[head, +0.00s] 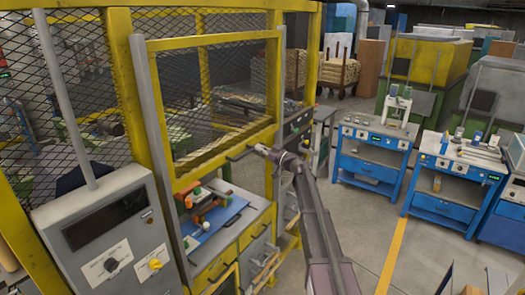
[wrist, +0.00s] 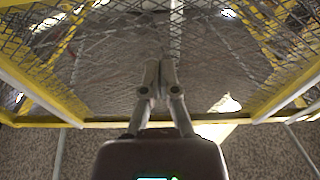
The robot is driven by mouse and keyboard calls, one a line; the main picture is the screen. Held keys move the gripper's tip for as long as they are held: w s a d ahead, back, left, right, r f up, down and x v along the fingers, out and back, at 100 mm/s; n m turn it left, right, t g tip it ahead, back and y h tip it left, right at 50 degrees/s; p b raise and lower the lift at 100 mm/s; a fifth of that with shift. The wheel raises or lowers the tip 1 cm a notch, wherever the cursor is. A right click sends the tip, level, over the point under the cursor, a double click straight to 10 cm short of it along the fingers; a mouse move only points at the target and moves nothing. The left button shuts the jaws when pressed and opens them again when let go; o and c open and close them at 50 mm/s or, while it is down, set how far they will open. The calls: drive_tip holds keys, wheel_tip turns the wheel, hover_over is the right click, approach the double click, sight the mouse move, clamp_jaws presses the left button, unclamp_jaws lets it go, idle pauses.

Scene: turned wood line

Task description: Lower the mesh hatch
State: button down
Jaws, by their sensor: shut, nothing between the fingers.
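The mesh hatch (head: 222,90) is a dark wire mesh panel in a yellow frame, set in the yellow cage. It is raised, with an open gap below its lower yellow bar. A dark handle (head: 238,154) sticks out at that bar. My gripper (head: 260,149) is just right of the handle in the head view; I cannot tell whether they touch. In the wrist view my gripper (wrist: 159,66) has its fingers together and empty, pointing at the mesh (wrist: 110,60). The hatch's yellow lower bar (wrist: 100,124) crosses behind the fingers there.
A grey control box (head: 105,240) with knobs stands at the left. Blue workbenches (head: 372,160) stand at the right, with clear floor (head: 362,225) before them.

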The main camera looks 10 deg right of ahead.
sight(236, 140)
drive_tip(key=p+x, duration=0.1)
drive_tip(key=x, duration=0.5)
drive_tip(key=shift+w+a+r, duration=0.15)
drive_tip(key=shift+w+a, duration=0.05)
drive_tip(key=shift+w, duration=0.1)
drive_tip(key=shift+w+a+f+b, duration=0.15)
drive_tip(key=shift+a+f+b, duration=0.15)
drive_tip(key=shift+f+b, duration=0.4)
drive_tip(key=shift+s+d+f+b, duration=0.15)
drive_tip(key=shift+f+b, duration=0.5)
drive_tip(key=shift+b, duration=0.05)
drive_tip(key=shift+s+d+f+b, duration=0.1)
drive_tip(key=shift+d+f+b, duration=0.05)
drive_tip(key=shift+f+b, duration=0.5)
wheel_tip(236, 140, down, 51)
drive_tip(key=b, duration=5)
drive_tip(key=shift+b, duration=0.4)
drive_tip(key=shift+r, duration=0.35)
drive_tip(key=s+d+r+p, duration=0.2)
drive_tip(key=s+d, duration=0.4)
drive_tip(key=shift+s+d+p, duration=0.15)
drive_tip(key=shift+s+p, duration=0.2)
